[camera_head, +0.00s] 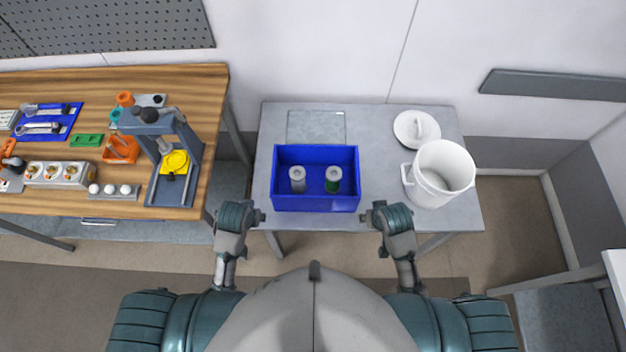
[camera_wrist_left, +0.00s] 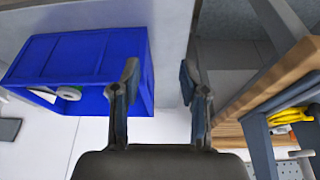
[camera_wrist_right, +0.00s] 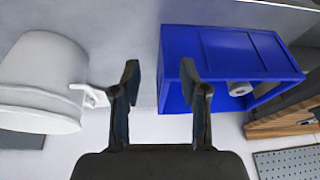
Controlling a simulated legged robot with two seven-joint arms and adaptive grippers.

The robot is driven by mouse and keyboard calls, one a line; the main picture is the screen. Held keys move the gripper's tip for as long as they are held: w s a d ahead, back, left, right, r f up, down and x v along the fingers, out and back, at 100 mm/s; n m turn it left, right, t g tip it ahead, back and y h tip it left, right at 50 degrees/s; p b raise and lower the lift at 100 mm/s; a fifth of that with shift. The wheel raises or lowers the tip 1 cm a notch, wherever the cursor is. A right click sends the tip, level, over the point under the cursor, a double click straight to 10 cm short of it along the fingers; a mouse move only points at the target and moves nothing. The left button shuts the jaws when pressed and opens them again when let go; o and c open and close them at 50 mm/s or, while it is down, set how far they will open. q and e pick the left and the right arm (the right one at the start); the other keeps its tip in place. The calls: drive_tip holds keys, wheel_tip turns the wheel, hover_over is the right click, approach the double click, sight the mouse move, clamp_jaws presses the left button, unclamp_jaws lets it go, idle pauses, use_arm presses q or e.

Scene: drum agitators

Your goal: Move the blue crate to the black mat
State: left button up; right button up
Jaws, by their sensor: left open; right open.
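My left gripper (camera_head: 261,216) is open and empty by the crate's near left corner. My right gripper (camera_head: 368,216) is open and empty by its near right corner. In each wrist view a crate end shows partly between the fingers; contact cannot be told. No clearly black mat shows; a thin grey rectangle (camera_head: 316,124) lies behind the crate.
A white bucket (camera_head: 438,178) stands right of the crate, with its lid (camera_head: 416,127) behind it. The grey table (camera_head: 378,125) has free room between crate and lid. A wooden bench (camera_head: 215,95) with tools and a blue-grey stand (camera_head: 190,140) is on the left.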

sight(273, 169)
use_arm(q)
drive_tip(key=w+d+r+n, duration=0.1)
drive_tip(key=w+d+r, duration=0.3)
drive_tip(key=w+r, duration=0.6)
drive_tip(key=w, duration=0.2)
drive_tip(key=shift+w+r, duration=0.15)
drive_tip(key=shift+w, duration=0.15)
use_arm(e)
drive_tip(key=w+a+r+m, duration=0.1)
drive_tip(key=w+a+r, duration=0.1)
drive_tip(key=w+r, duration=0.8)
drive_tip(key=shift+w+t+h, duration=0.3)
drive_tip(key=shift+w+h, duration=0.1)
drive_tip(key=shift+w, duration=0.8)
drive_tip(key=shift+a, duration=0.15)
use_arm(q)
drive_tip(key=x, duration=1.7)
drive_tip(key=shift+w+a, duration=0.2)
drive_tip(key=shift+w, duration=0.25)
use_arm(e)
drive_tip(key=x, duration=1.7)
drive_tip(key=shift+w+f, duration=0.15)
drive_tip(key=shift+f, duration=0.05)
use_arm(q)
clamp_jaws()
use_arm(e)
clamp_jaws()
